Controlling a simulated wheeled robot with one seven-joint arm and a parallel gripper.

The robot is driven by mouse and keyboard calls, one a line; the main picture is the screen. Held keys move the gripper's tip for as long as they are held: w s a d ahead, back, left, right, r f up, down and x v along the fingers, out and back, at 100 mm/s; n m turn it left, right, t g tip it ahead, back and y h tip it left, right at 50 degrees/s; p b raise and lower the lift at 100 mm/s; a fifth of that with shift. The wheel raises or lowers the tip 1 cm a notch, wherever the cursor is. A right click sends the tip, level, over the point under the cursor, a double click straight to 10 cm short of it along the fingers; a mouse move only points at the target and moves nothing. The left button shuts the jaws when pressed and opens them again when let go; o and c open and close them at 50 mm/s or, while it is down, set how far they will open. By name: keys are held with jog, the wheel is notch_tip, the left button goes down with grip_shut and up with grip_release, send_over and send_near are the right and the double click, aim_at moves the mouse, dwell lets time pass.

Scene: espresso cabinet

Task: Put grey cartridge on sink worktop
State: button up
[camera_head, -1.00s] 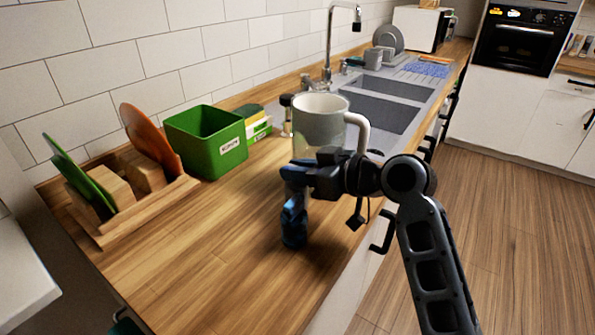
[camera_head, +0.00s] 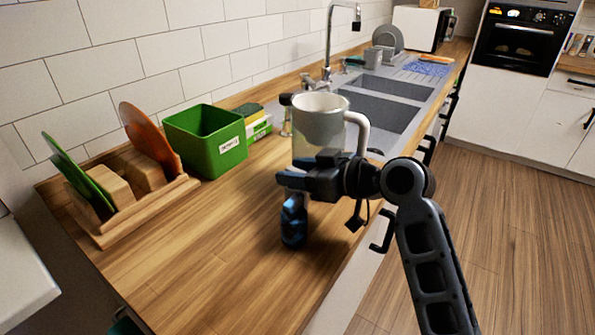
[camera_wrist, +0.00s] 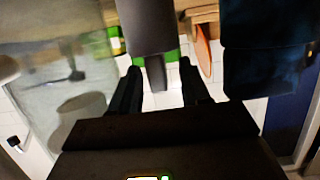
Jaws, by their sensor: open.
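The grey cartridge (camera_wrist: 145,28) shows in the wrist view, ahead of the gap between my gripper's two dark fingers (camera_wrist: 158,85); its darker end reaches down toward that gap. I cannot tell if it touches a finger. In the head view I cannot make the grey cartridge out. There my gripper (camera_head: 285,178) is open, pointing left over the wooden worktop (camera_head: 205,255). A dark blue bottle-like object (camera_head: 294,222) stands on the worktop below it and shows large at the right of the wrist view (camera_wrist: 265,50).
A jug with a pale handle (camera_head: 320,120) stands just behind my gripper. A green box (camera_head: 208,145) and a wooden rack (camera_head: 120,215) with boards stand along the wall. The sink (camera_head: 375,108) lies farther back. The front left worktop is clear.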

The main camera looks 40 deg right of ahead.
jog(key=b+v, duration=0.1)
jog(key=v, duration=1.1)
dwell(1.0)
